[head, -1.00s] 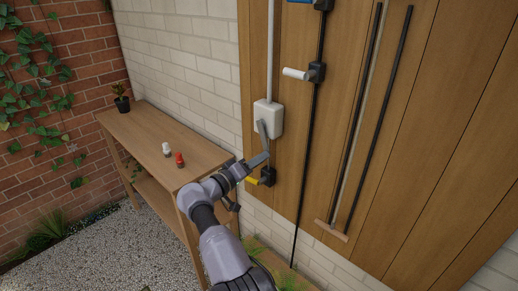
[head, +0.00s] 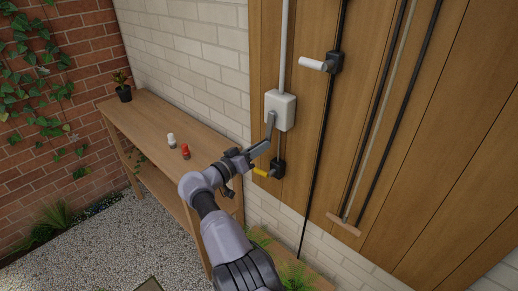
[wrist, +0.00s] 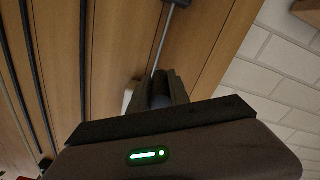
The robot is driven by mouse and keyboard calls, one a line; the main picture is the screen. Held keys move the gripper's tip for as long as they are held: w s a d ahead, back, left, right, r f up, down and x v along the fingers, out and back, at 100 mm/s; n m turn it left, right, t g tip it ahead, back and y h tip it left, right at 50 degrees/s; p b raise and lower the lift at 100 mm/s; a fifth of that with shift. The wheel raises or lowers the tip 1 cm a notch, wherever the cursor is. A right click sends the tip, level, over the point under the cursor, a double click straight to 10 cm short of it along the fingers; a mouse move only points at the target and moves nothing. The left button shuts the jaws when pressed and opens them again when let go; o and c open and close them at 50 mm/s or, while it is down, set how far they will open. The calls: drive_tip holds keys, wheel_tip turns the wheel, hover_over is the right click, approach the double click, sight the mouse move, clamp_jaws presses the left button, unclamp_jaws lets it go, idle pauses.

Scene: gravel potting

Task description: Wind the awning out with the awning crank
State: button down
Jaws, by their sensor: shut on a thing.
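A white gearbox (head: 280,108) sits on the wooden wall below a white upright tube. A grey crank arm (head: 270,128) hangs from it, angled down and slightly left; I take this to be the awning crank. My gripper (head: 249,156) is at the lower end of that crank. In the wrist view my gripper (wrist: 160,90) is shut on a dark round grip (wrist: 160,97) between its fingers. Most of the grip is hidden by the fingers. The awning itself is not in view.
A yellow-handled crank (head: 262,172) on a black box is just below my gripper. A white-handled crank (head: 314,64) is up right. Black rods (head: 408,100) and a wooden bar (head: 344,224) hang further right. A wooden bench (head: 150,122) carries bottles and a plant.

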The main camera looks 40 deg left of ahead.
drive_tip(key=c, duration=1.2)
unclamp_jaws()
drive_tip(key=shift+c, duration=0.2)
drive_tip(key=s+a+p, duration=0.1)
drive_tip(key=s+p, duration=0.3)
drive_tip(key=s, duration=1.3)
drive_tip(key=shift+s+a+p, duration=0.15)
drive_tip(key=shift+s+p, duration=0.05)
drive_tip(key=shift+p, duration=0.15)
